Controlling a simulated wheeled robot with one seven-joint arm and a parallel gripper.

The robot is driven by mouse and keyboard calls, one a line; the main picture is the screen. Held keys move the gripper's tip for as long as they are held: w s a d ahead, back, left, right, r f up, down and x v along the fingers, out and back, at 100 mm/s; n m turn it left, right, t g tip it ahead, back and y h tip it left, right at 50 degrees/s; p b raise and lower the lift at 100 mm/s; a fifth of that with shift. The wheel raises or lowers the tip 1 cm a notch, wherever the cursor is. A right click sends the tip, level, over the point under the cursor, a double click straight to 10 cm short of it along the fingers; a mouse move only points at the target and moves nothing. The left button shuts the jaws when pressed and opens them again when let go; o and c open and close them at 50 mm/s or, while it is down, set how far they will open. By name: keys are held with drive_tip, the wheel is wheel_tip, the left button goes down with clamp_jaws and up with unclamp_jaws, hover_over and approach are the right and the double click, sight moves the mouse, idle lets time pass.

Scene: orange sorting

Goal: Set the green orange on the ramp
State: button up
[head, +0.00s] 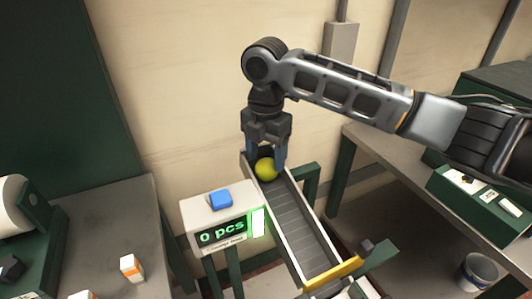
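The green orange (266,169), yellow-green and round, is at the upper end of the ramp (296,224). My gripper (266,162) points down over that end, with its blue fingers on either side of the orange. The fingers appear shut on it, and their inner faces are partly hidden. The orange is low between the ramp's side walls; whether it touches the ramp bed cannot be told. The ramp is a grey ribbed chute sloping down toward the front right, with a yellow bar (334,272) across its lower end.
A counter box (222,216) with a blue button reads "0 pcs" left of the ramp. A table (120,220) with small white-and-orange boxes is at left. A grey table (397,167) with a green tray (459,202) is at right. A bucket (478,271) stands lower right.

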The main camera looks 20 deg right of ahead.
drive_tip(key=o, duration=0.4)
drive_tip(key=shift+r, duration=0.15)
drive_tip(key=shift+w+r+p, duration=0.15)
drive_tip(key=shift+r+p, duration=1.15)
drive_tip(key=shift+r, duration=0.25)
wheel_tip(320, 180, up, 6)
drive_tip(key=p, duration=0.4)
drive_tip(key=shift+f, duration=0.15)
drive_tip(key=shift+s, duration=0.2)
